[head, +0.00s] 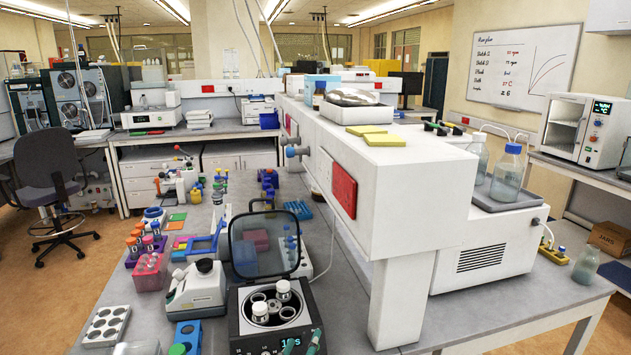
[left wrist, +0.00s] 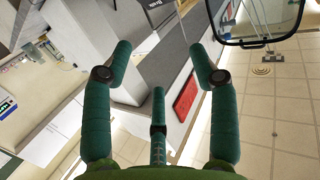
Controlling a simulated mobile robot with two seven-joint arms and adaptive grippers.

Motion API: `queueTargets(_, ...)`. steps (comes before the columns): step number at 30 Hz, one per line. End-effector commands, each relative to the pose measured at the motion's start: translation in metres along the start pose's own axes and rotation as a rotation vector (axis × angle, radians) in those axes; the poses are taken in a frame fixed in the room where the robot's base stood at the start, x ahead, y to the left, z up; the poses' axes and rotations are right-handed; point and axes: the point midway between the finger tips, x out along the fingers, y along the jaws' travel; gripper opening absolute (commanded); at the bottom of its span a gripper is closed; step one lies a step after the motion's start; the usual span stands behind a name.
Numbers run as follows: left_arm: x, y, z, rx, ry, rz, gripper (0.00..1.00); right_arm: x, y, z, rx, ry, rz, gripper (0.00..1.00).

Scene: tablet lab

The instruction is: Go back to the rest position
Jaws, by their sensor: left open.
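My left gripper (left wrist: 160,65) fills the lower part of the left wrist view. Its dark green fingers stand apart with nothing between them, so it is open and empty. In the head view, small teal tips that look like its fingers show at the bottom edge, in front of the centrifuge (head: 240,325). The centrifuge's dark-framed clear lid (head: 265,244) stands open, and white-capped tubes (head: 283,290) sit in its rotor. The lid's frame also shows at the top right of the left wrist view (left wrist: 258,42). My right gripper is in neither view.
A white microscope-like device (head: 195,290), a pink tube rack (head: 149,272) and a well plate (head: 106,325) crowd the bench left of the centrifuge. A raised white shelf (head: 400,215) with a red panel (head: 343,188) runs along the right. Grey bench (head: 330,300) is bare between them.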

Motion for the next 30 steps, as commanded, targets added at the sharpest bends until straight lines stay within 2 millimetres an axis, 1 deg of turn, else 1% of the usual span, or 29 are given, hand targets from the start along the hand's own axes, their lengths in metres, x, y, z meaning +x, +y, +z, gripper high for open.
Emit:
queueTargets(1,-0.021,-0.023,0.025,-0.02,-0.097,-0.07,0.59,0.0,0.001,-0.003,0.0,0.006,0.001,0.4)
queueTargets(2,-0.034,-0.036,0.039,-0.026,-0.158,-0.109,0.59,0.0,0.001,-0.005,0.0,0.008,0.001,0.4)
queueTargets(3,-0.053,-0.052,0.058,-0.03,-0.242,-0.153,0.59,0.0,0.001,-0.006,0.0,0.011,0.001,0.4)
queueTargets(5,-0.085,-0.072,0.084,-0.034,-0.368,-0.202,0.59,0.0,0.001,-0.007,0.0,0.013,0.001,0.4)
queueTargets(6,-0.106,-0.082,0.099,-0.033,-0.449,-0.223,0.59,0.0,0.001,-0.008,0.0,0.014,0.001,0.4)
queueTargets(9,-0.152,-0.097,0.126,-0.026,-0.614,-0.246,0.59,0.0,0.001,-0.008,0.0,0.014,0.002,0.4)
queueTargets(12,-0.19,-0.103,0.144,-0.017,-0.742,-0.245,0.59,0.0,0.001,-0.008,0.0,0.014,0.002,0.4)
queueTargets(15,-0.222,-0.107,0.155,-0.007,-0.844,-0.234,0.59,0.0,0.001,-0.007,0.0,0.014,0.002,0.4)
queueTargets(21,-0.279,-0.109,0.169,0.015,-1.014,-0.192,0.59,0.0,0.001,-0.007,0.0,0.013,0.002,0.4)
queueTargets(25,-0.314,-0.108,0.173,0.03,-1.111,-0.156,0.59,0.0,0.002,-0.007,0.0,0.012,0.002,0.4)
queueTargets(27,-0.327,-0.107,0.177,0.038,-1.154,-0.137,0.59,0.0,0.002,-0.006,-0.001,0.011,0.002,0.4)
queueTargets(30,-0.317,-0.109,0.198,0.036,-1.158,-0.138,0.59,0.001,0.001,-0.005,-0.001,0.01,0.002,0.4)
